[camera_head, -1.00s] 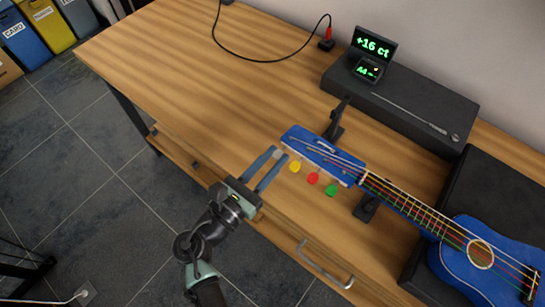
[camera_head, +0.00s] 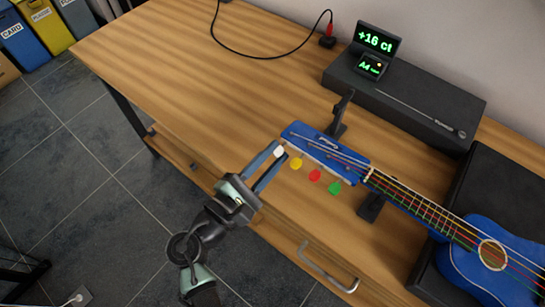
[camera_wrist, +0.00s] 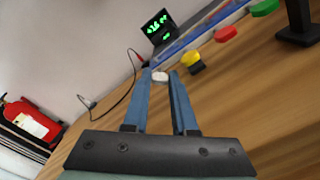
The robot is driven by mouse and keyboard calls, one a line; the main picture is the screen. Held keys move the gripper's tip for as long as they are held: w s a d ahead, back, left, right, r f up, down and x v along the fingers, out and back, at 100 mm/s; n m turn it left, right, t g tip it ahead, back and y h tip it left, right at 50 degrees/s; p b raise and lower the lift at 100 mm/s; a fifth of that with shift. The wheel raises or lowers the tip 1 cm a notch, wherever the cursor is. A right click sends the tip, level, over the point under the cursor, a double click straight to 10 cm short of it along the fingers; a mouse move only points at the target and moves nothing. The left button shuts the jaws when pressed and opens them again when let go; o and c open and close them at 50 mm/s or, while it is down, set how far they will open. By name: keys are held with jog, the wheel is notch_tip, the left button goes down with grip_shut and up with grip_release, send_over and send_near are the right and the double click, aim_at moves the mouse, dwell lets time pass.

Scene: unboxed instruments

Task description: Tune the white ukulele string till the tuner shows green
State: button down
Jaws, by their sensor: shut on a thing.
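The blue ukulele (camera_head: 490,262) lies at the right with its headstock (camera_head: 325,155) pointing left. The white tuning peg (camera_head: 279,151) is at the headstock's left end, beside the yellow, red and green pegs. My gripper (camera_head: 271,162) is shut on the white peg between its two blue fingers. The wrist view shows the white peg (camera_wrist: 160,77) between the fingertips. The tuner (camera_head: 376,50) at the back shows "+16 ct" and "A4" in green characters. It also shows in the wrist view (camera_wrist: 157,25), tilted.
A black neck stand (camera_head: 341,117) rises behind the headstock. The yellow peg (camera_head: 296,163) is close to my fingers. A black box (camera_head: 430,115) carries the tuner and a thin rod. The left of the wooden table (camera_head: 190,65) is mostly clear apart from a cable.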

jog(key=shift+m+b, duration=0.4)
jog(key=shift+m, duration=0.5)
jog(key=c, duration=1)
grip_release()
jog(key=v, duration=1.3)
